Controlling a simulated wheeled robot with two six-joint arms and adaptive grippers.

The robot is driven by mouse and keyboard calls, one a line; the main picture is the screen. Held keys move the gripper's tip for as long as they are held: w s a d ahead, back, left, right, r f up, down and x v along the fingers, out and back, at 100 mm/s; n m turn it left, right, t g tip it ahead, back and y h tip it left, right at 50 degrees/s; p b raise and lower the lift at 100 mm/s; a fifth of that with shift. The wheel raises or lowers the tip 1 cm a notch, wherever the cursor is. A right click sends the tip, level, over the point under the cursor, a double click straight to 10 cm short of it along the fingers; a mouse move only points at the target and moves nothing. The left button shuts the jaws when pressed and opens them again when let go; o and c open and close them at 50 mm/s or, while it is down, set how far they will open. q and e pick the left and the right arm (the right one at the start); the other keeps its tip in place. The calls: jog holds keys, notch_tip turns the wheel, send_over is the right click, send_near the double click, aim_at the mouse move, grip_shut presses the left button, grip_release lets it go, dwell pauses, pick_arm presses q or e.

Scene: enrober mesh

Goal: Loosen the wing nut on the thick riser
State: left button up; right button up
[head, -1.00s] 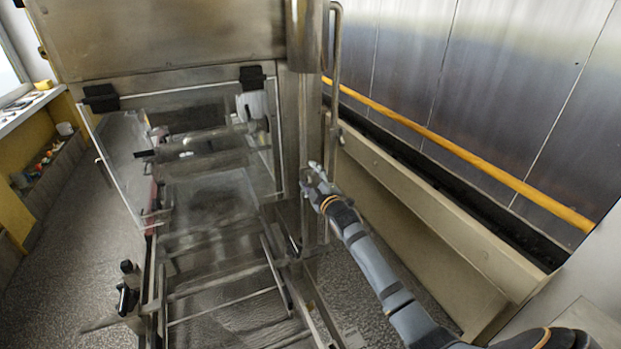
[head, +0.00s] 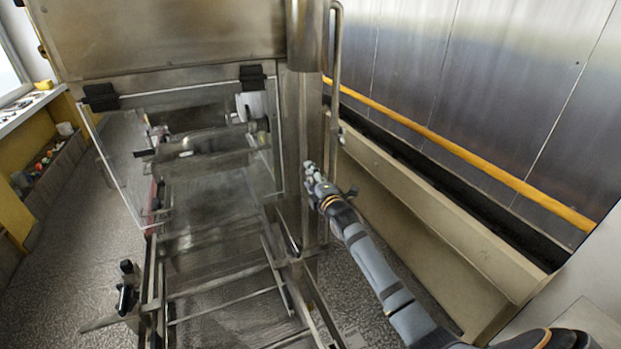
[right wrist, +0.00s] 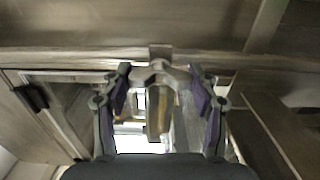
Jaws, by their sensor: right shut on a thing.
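The thick riser (head: 305,38) is the wide upright steel pipe at the right front corner of the machine, beside a thinner bent pipe (head: 337,75). My right gripper (head: 308,169) is at the riser's lower part, and its fingers hide the spot they hold in the head view. In the right wrist view, the fingers of my right gripper (right wrist: 160,76) are shut around a small grey winged piece, which looks like the wing nut (right wrist: 158,74). A short upright bar (right wrist: 155,122) shows below it. My left gripper is not in view.
The machine's clear guard panel (head: 118,175) and mesh belt frame (head: 225,285) lie left of my right arm. A long beige ledge (head: 430,225) and a yellow rail (head: 470,155) run along the wall at right. Speckled floor shows between.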

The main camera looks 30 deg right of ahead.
jog(key=o, duration=1.2)
jog(key=shift+c, duration=0.2)
jog(key=shift+s, duration=0.1)
jog(key=s, duration=1.1)
jog(key=shift+s+a, duration=0.4)
